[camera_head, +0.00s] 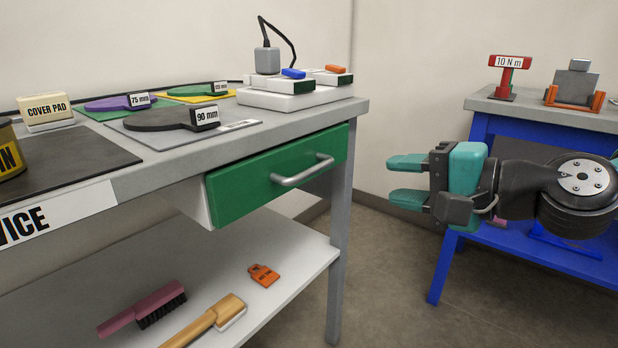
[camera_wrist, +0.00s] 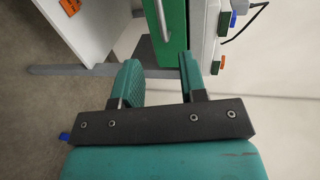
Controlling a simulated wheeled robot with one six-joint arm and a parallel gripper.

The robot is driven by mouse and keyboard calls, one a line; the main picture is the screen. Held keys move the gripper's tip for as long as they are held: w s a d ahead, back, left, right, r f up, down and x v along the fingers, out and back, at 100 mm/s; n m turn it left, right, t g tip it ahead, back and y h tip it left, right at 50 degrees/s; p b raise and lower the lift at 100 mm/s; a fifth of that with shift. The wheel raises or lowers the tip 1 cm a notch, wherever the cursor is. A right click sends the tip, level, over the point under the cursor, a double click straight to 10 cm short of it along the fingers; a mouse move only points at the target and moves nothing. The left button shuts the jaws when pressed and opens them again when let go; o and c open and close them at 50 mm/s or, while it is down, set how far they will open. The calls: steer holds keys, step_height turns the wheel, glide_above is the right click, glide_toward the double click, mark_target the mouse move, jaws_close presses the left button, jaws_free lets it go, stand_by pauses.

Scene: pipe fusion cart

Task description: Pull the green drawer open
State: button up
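The green drawer (camera_head: 240,188) hangs under the grey workbench top, with its white side showing at the left. Its front carries a horizontal grey bar handle (camera_head: 303,173). My gripper (camera_head: 402,180) is to the right of the handle in the head view, apart from it, with its two teal fingers spread one above the other and nothing between them. In the wrist view the fingers (camera_wrist: 158,78) are apart, and the green drawer front (camera_wrist: 174,25) and handle (camera_wrist: 161,20) lie beyond them at the top. I cannot tell whether the drawer is fully shut.
The grey workbench top (camera_head: 250,138) holds pads, labelled paddles and switch boxes. A white lower shelf (camera_head: 262,232) holds brushes and an orange tag (camera_head: 264,275). A blue table (camera_head: 448,262) stands at the right. Floor between bench and table is clear.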

mark_target(312, 173)
steer(key=p+x, duration=1.1)
steer(key=x, duration=0.4)
steer(key=shift+a+r, duration=0.15)
steer(key=shift+a, duration=0.1)
steer(key=shift+w+a+f+p, duration=0.25)
steer(key=shift+w+a+p, duration=0.1)
steer(key=shift+w+a, duration=0.05)
jaws_close()
